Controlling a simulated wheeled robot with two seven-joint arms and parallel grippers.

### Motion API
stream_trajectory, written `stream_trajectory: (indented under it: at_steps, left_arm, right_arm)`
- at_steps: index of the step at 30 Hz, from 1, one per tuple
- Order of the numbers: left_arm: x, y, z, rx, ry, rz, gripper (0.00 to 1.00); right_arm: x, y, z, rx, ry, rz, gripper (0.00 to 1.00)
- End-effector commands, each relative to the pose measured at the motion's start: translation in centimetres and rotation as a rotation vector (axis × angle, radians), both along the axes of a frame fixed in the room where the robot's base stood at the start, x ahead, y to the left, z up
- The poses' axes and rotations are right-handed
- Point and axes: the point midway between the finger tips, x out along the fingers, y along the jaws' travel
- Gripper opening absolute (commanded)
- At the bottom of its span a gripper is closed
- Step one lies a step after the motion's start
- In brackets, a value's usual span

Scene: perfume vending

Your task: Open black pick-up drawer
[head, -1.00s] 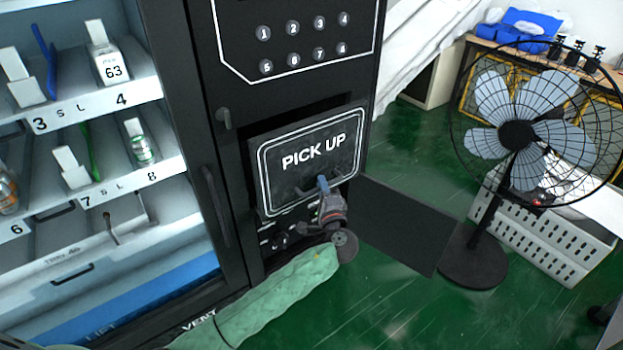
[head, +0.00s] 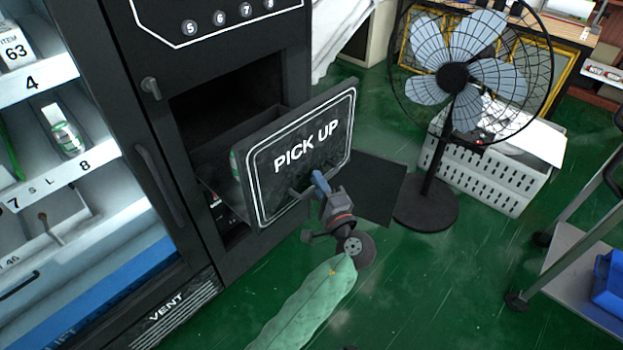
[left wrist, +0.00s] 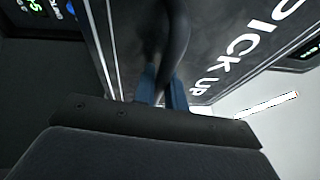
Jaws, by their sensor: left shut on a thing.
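The black pick-up drawer (head: 300,160), with white PICK UP lettering on its front, is pulled out from the black vending machine (head: 240,40), and a dark opening shows behind and above it. A green-and-white item (head: 235,165) shows partly behind the drawer's front at its left edge. My left gripper (head: 312,186), with blue fingers, is shut on the drawer's handle at the lower part of the front. The left wrist view shows the blue fingers around the dark handle (left wrist: 175,45), with the drawer front behind. My right gripper is not in view.
A black flap (head: 375,190) stands out beside the drawer at the right. A standing fan (head: 452,78) and a white crate (head: 490,178) are behind it. A cart (head: 580,265) stands at the right edge. Green floor in front is clear.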

Motion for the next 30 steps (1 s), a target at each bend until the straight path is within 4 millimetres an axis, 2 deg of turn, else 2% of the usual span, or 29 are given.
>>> stream_trajectory:
  at_steps: [11, 12, 15, 25, 30]
  left_arm:
    - [-0.1, -0.1, -0.1, 0.000, 0.000, -0.001, 0.00]
    - [-0.1, -0.1, -0.1, 0.000, 0.000, -0.001, 0.18]
    - [-0.1, -0.1, 0.0, 0.000, 0.000, -0.001, 0.34]
    - [-0.3, -0.3, -0.1, 0.000, 0.000, -0.001, 0.34]
    - [-2.0, -1.2, -0.7, -0.001, 0.002, -0.001, 0.34]
  right_arm:
    - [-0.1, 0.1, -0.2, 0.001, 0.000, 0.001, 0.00]
    - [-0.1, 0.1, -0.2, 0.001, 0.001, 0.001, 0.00]
    - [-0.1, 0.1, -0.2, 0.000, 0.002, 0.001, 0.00]
    - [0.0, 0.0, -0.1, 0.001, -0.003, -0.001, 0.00]
    - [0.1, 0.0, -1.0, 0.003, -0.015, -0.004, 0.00]
